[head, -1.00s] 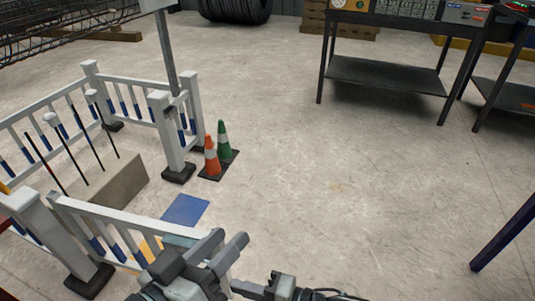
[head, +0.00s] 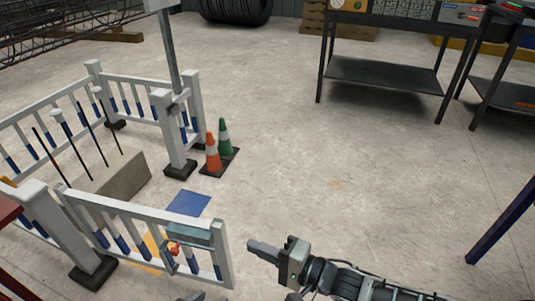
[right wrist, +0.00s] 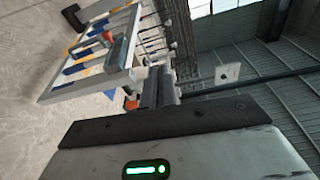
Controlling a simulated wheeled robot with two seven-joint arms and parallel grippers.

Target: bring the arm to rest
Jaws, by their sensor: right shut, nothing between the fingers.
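My right arm enters the head view from the lower right. Its gripper (head: 258,246) points left, shut and empty, just right of the free end of a white gate panel (head: 130,215), with a gap of floor showing between them. In the right wrist view the fingers (right wrist: 157,88) are together with nothing held, and the white fence (right wrist: 100,60) stands beyond them to the left.
Orange (head: 212,155) and green (head: 224,138) cones stand by the post. A blue mat (head: 188,203) lies on the floor. A dark bench (head: 385,75) stands at back right. The middle floor is clear.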

